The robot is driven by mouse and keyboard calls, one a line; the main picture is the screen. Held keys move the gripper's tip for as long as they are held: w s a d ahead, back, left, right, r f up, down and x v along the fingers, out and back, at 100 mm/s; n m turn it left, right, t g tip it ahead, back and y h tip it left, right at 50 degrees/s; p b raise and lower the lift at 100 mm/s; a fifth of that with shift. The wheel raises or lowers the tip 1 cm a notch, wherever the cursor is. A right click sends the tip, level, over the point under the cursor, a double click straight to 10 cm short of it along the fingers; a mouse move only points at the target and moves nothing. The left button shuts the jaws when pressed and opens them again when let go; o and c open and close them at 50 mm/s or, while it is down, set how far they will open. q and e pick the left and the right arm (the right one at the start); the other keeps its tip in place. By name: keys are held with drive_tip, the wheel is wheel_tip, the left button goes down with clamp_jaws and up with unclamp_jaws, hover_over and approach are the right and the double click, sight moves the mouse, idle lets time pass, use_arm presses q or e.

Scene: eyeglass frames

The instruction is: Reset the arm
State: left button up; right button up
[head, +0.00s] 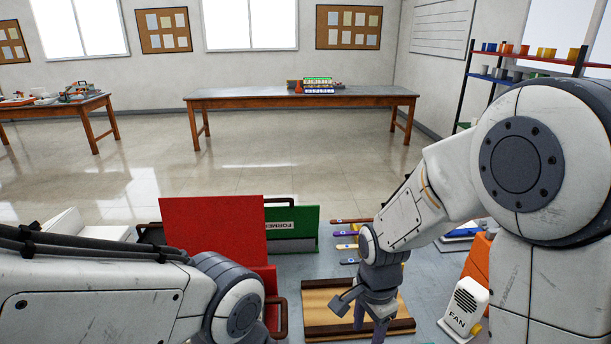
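My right arm comes in from the right, and its grey gripper (369,322) points down over a wooden board with dark brown strips (318,309). Its fingertips look apart, and I see nothing held between them. The lower tips run close to the bottom edge of the picture. My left arm crosses the lower left, and its gripper is out of view. Several thin coloured strips (347,246), perhaps eyeglass parts, lie on the grey worktop behind the board.
A red upright panel (212,228) and a green labelled one (292,222) stand left of the board. A white box marked FAN (464,308) and an orange object (480,262) are to the right. A wooden table (300,95) stands far back across open floor.

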drive_tip(key=s+a+r+n, duration=0.4)
drive_tip(key=s+n, duration=0.4)
drive_tip(key=n, duration=0.2)
drive_tip(key=s+a+r+n+y, duration=0.1)
drive_tip(key=s+a+r+n, duration=0.2)
drive_tip(key=s+n, duration=0.5)
drive_tip(key=a+n, duration=0.1)
drive_tip(key=n, duration=0.1)
drive_tip(key=shift+a+r+n, duration=0.3)
drive_tip(key=shift+a+r, duration=0.05)
drive_tip(key=shift+r, duration=0.05)
